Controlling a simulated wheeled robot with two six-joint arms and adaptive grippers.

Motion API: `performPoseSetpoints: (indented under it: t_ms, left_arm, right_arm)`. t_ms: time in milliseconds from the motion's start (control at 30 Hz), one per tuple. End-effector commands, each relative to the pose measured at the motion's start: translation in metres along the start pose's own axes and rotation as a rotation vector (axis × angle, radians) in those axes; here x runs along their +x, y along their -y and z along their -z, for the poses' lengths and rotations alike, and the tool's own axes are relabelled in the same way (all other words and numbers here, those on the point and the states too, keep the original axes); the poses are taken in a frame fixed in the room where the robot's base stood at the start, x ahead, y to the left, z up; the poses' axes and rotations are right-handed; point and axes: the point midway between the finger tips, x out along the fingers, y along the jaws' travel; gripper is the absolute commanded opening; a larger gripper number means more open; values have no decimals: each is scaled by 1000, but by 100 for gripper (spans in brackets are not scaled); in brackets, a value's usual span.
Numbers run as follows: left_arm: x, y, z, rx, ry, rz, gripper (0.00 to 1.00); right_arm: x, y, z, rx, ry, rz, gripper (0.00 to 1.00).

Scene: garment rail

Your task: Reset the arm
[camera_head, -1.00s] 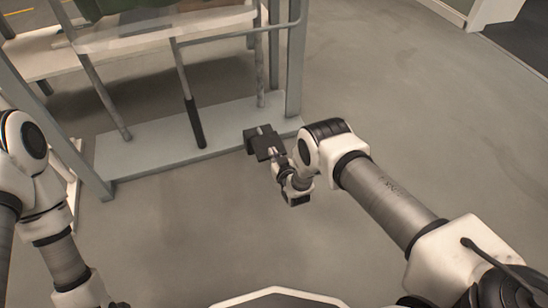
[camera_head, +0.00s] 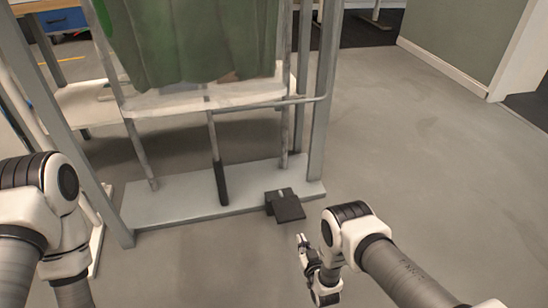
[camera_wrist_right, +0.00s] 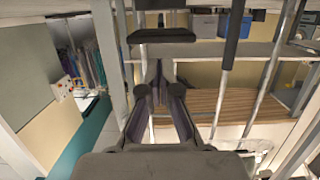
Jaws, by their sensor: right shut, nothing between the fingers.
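My right gripper (camera_head: 302,242) is low in front of the garment rail, just below and right of a dark block at the rail's foot. It looks apart from the block. In the right wrist view its two fingers (camera_wrist_right: 158,78) come together, shut with nothing held. My left arm (camera_head: 45,195) stands at the left edge of the head view, and its gripper is not visible.
The garment rail (camera_head: 318,130) has a pale base shelf (camera_head: 180,208), a dark block (camera_head: 285,205) and a black-sleeved pole (camera_head: 220,184). A green garment (camera_head: 195,40) hangs on it. Grey floor (camera_head: 440,170) to the right is clear.

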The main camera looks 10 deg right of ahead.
Motion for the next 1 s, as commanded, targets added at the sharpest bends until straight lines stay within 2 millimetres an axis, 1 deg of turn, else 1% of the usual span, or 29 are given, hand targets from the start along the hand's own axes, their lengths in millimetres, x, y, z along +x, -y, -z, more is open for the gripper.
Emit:
performPoseSetpoints:
  t_ms: [67, 167, 267, 333, 367, 400, 467, 567, 667, 700, 767, 800, 867, 900, 967, 1000]
  left_arm:
    - [0, 0, 0, 0, 0, 0, 67]
    - [-1, 0, 0, 0, 0, 0, 67]
    - [-4, 0, 0, 0, 0, 0, 67]
    - [-7, 0, 0, 0, 0, 0, 67]
    - [-9, 0, 0, 0, 0, 0, 67]
    - [-11, 0, 0, 0, 0, 0, 67]
    - [-13, 0, 0, 0, 0, 0, 67]
    - [-16, 0, 0, 0, 0, 0, 67]
    - [-19, 0, 0, 0, 0, 0, 67]
    - [-20, 0, 0, 0, 0, 0, 67]
    - [-20, 0, 0, 0, 0, 0, 67]
    - [-20, 0, 0, 0, 0, 0, 67]
    - [-20, 0, 0, 0, 0, 0, 67]
    - [-21, 0, 0, 0, 0, 0, 67]
    - [-20, 0, 0, 0, 0, 0, 67]
    - [-20, 0, 0, 0, 0, 0, 67]
  right_arm:
    - [1, 0, 1, 0, -1, 0, 0]
    - [7, -1, 13, -1, -19, -1, 0]
    - [21, -5, 43, -2, -60, -6, 0]
    - [30, -11, 74, -5, -88, -14, 0]
    - [30, -16, 90, -6, -88, -20, 0]
    - [25, -22, 104, -8, -57, -28, 0]
    - [10, -28, 107, -7, 26, -35, 0]
    - [-28, -36, 101, 0, 209, -46, 0]
    - [-88, -40, 83, 15, 452, -53, 0]
    - [-116, -40, 75, 22, 550, -54, 0]
    - [-157, -39, 63, 32, 686, -55, 0]
    - [-183, -38, 57, 38, 770, -54, 0]
    - [-219, -35, 48, 46, 883, -53, 0]
    - [-242, -34, 43, 50, 953, -52, 0]
    - [-274, -32, 37, 56, 1050, -50, 0]
    - [-295, -30, 33, 59, 1111, -48, 0]
